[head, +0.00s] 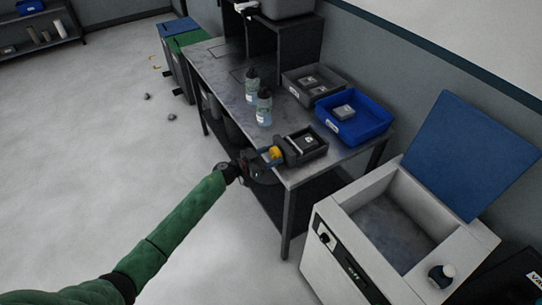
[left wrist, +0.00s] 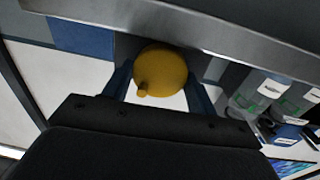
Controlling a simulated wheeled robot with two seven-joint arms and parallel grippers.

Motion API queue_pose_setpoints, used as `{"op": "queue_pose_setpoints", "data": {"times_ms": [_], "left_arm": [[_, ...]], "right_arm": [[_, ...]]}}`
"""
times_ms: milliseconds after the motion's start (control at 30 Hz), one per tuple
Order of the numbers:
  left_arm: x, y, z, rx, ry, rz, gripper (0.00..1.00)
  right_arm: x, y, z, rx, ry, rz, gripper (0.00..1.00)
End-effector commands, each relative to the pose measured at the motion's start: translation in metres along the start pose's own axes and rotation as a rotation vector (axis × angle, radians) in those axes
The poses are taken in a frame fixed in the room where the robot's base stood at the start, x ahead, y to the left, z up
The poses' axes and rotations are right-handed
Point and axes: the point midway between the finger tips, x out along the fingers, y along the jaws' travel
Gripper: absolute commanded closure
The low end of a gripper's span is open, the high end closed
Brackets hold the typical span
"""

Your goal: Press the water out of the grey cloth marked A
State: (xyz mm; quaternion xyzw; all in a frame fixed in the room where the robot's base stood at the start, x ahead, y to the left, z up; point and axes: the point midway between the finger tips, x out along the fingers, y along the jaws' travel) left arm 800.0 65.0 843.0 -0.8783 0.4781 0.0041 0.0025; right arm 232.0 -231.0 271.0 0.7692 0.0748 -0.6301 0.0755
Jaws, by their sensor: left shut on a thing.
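A dark press box (head: 318,153) sits at the front corner of the bench. In it lies a grey piece with a white label (head: 308,140), whose letter is too small to read. A yellow knob (head: 276,151) sticks out on the box's left side. My left gripper (head: 272,156) is shut on this knob; the left wrist view shows the round yellow knob (left wrist: 162,70) between the two blue fingers. Other grey cloths lie in the grey tray (head: 290,88) and the blue bin (head: 372,132); their marks are not readable. My right gripper is not in view.
Two bottles (head: 264,108) stand on the metal bench (head: 222,72) behind the press box. A white machine (head: 335,258) with its blue lid (head: 470,150) raised stands to the right. The floor at left is mostly clear, with small items scattered.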

Motion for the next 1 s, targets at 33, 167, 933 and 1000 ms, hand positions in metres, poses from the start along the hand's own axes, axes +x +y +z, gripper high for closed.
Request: {"op": "queue_pose_setpoints", "data": {"times_ms": [33,167,933,1000], "left_arm": [[-0.001,0.0,0.0,0.035,-0.004,0.0,0.65],[-0.001,0.0,0.0,0.135,-0.009,0.0,0.65],[0.0,0.001,0.0,0.455,-0.026,-0.004,0.65],[0.0,0.001,0.0,0.457,-0.026,-0.004,0.65]], "right_arm": [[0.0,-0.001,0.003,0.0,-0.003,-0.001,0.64],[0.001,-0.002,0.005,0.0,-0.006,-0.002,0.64],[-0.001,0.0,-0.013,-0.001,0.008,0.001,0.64],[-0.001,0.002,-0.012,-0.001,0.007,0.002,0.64]]}}
